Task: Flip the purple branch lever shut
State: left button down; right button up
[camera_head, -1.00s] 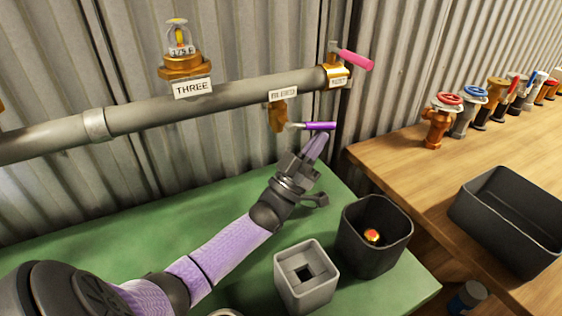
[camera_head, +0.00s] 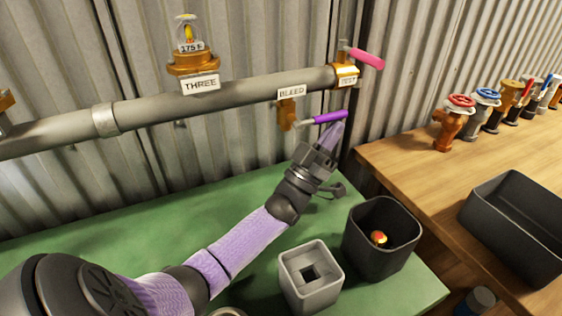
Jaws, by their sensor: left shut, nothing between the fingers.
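The purple lever (camera_head: 329,117) sticks out to the right from a small brass branch valve (camera_head: 287,113) under the grey pipe (camera_head: 225,93). It tilts slightly up toward its free end. A label reading BLEED (camera_head: 291,92) sits on the pipe above the valve. My left gripper (camera_head: 338,127) is shut and empty, its fingertips just below the outer end of the lever. I cannot tell whether they touch it. My right gripper is not in view.
A pink lever (camera_head: 365,58) sits on the brass fitting at the pipe's right end. A sprinkler head (camera_head: 190,42) stands above the THREE label. On the green bench (camera_head: 150,222) are a grey square block (camera_head: 312,282) and a dark bin (camera_head: 375,250). Several valves stand on the wooden table (camera_head: 420,165).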

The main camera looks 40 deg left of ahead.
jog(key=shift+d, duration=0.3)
pick_arm(q)
jog(key=s+a+f+p, duration=0.1)
jog(key=s+p, duration=0.3)
jog(key=s, duration=1)
jog(key=shift+a+f, duration=0.25)
jog(key=shift+f, duration=0.35)
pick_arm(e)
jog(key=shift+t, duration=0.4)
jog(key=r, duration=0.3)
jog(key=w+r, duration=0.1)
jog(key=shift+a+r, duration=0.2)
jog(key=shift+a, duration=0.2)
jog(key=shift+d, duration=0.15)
